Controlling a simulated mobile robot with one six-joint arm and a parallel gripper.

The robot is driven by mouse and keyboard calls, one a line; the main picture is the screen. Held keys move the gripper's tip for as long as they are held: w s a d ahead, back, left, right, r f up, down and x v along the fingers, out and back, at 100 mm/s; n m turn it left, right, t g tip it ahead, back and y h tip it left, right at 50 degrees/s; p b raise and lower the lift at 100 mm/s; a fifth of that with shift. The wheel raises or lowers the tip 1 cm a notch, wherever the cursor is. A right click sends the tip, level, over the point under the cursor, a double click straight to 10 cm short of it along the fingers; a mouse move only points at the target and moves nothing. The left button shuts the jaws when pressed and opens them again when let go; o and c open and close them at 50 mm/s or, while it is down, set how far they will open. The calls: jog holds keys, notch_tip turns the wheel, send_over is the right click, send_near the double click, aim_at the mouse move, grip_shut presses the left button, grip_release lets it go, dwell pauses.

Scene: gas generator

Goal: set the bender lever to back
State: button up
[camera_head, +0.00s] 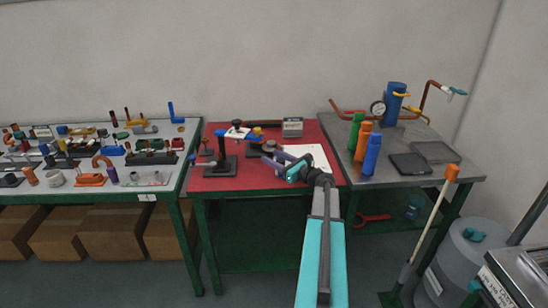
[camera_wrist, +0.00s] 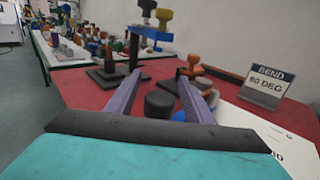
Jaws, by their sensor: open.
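My gripper (camera_head: 276,160) is open, low over the right part of the red table. Its two purple fingers (camera_wrist: 159,76) point forward in the wrist view. A black round knob (camera_wrist: 159,105) shows between the fingers, with a gap on each side; it may be the bender lever's grip, but its lower part is hidden. Just beyond is a dark-based fixture (camera_wrist: 174,85) with an orange knob (camera_wrist: 190,64); the fixture also shows in the head view (camera_head: 256,149). A sign (camera_wrist: 265,84) reading "BEND 90 DEG" stands to its right. Which way the lever points cannot be told.
White paper (camera_head: 314,153) lies to the right. Orange, green and blue bottles (camera_head: 362,141) stand on the grey right table. The left table (camera_head: 181,130) is crowded.

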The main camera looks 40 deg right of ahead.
jog(key=shift+w, duration=0.25)
jog(key=shift+c, duration=0.5)
grip_shut()
jog(key=shift+a, duration=0.1)
jog(key=shift+y, duration=0.3)
